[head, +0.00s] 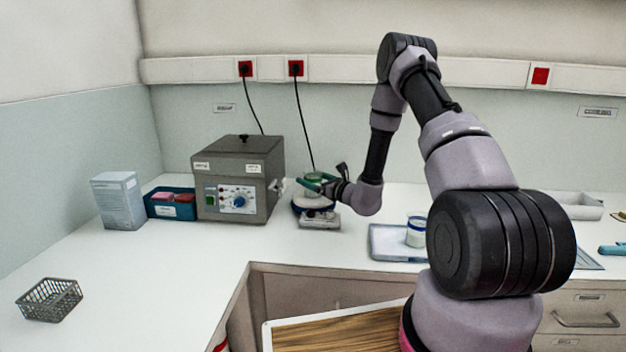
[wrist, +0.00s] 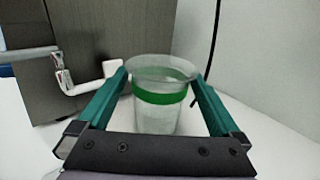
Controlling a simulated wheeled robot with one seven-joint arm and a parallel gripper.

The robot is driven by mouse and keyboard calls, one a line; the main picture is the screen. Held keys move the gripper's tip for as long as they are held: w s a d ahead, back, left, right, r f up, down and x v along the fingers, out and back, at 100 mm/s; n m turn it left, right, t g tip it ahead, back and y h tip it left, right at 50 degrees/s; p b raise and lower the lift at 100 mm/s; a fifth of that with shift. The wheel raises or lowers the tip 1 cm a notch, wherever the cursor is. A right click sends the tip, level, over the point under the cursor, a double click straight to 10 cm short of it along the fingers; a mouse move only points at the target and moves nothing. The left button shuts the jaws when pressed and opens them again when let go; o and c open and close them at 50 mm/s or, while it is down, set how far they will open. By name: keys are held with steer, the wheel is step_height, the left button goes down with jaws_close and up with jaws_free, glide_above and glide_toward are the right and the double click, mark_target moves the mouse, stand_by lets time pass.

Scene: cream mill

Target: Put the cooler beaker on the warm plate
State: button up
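A clear beaker with a green band (head: 313,178) is between the fingers of my gripper (head: 316,182), over the small plate device with a round top (head: 319,219) in the head view. In the wrist view the same green-banded beaker (wrist: 160,115) is upright, with the teal fingers (wrist: 160,78) close against both its sides. Its base is hidden, so I cannot tell whether it touches the plate. A second beaker with a blue band (head: 416,232) stands on a pale tray (head: 385,244) at right. I cannot tell from looks which beaker is cooler.
A grey box with a dial (head: 238,180) stands just left of the plate; its pipe (wrist: 95,82) is near my left finger. A blue bin (head: 171,204), a carton (head: 118,201) and a wire basket (head: 49,299) are farther left. The left counter is mostly clear.

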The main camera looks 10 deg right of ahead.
mark_target(319, 180)
steer(key=shift+r, duration=0.15)
steer(key=v, duration=0.7)
steer(key=shift+s+r+y, duration=0.2)
steer(key=shift+r+y, duration=0.1)
steer(key=s+a+r+n+g+y, duration=0.2)
steer(key=s+a+r+n+g, duration=0.4)
steer(key=s+r+n, duration=0.3)
steer(key=s+a+r+n+g+y, duration=0.3)
steer(key=s+a+r+n+g, duration=0.3)
steer(key=r, duration=0.5)
steer(key=s+d+r+n+t+h, duration=0.2)
steer(key=s+d+r+n+h, duration=0.3)
steer(key=s, duration=0.4)
steer(key=s+d+r+n+t+h, duration=0.1)
steer(key=s+d+r+n+h, duration=0.4)
steer(key=s+d+h, duration=0.2)
steer(key=s+d, duration=0.2)
steer(key=shift+s+r+n+t+h, duration=0.2)
steer(key=shift+s+n+t+h, duration=0.1)
steer(key=shift+s+t+h, duration=0.1)
